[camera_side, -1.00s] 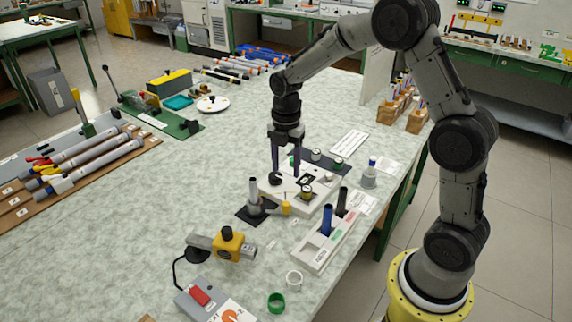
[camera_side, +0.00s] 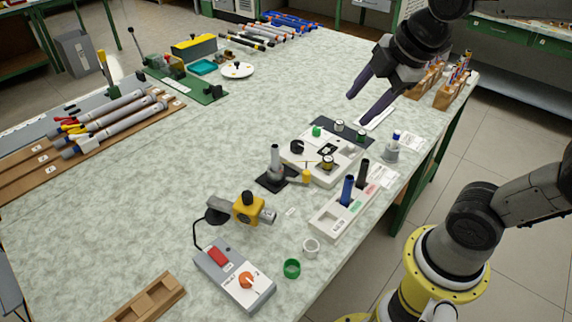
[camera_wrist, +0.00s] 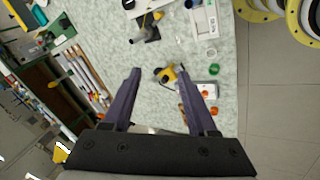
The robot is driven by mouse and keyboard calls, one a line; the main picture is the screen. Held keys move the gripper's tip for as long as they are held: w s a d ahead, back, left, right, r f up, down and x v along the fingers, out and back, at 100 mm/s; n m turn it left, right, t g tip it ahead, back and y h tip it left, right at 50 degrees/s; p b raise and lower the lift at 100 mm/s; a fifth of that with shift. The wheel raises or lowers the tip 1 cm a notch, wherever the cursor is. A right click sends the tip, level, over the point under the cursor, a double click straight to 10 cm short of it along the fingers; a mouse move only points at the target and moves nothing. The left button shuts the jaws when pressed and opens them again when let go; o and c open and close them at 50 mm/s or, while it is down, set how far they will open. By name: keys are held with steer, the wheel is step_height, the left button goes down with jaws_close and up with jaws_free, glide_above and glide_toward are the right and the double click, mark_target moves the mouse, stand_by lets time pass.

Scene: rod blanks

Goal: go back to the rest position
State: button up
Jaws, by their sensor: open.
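My gripper (camera_side: 364,102) is open and empty, raised above the far right part of the bench in the side view. Its two purple fingers point down and to the left, clear of everything. In the wrist view my gripper (camera_wrist: 158,72) shows its fingers spread wide, with nothing between them but the bench and a yellow device far below. The white tray with round parts (camera_side: 318,172) sits on the bench below and left of my gripper. The white rack (camera_side: 327,222) in front of it holds a blue rod (camera_side: 347,190) and a black rod (camera_side: 362,174) upright.
A grey stand (camera_side: 275,163), the yellow device (camera_side: 248,208) and a control box (camera_side: 240,277) stand on the bench. A green ring (camera_side: 291,268) and a white ring (camera_side: 311,248) lie near its front edge. Wooden holders (camera_side: 430,92) stand at the right edge. The bench's left middle is clear.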

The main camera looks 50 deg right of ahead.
steer(key=s+f+m, duration=0.4)
steer(key=s+m, duration=0.5)
steer(key=m, duration=0.4)
steer(key=shift+a+f, duration=0.15)
steer(key=shift+a, duration=0.2)
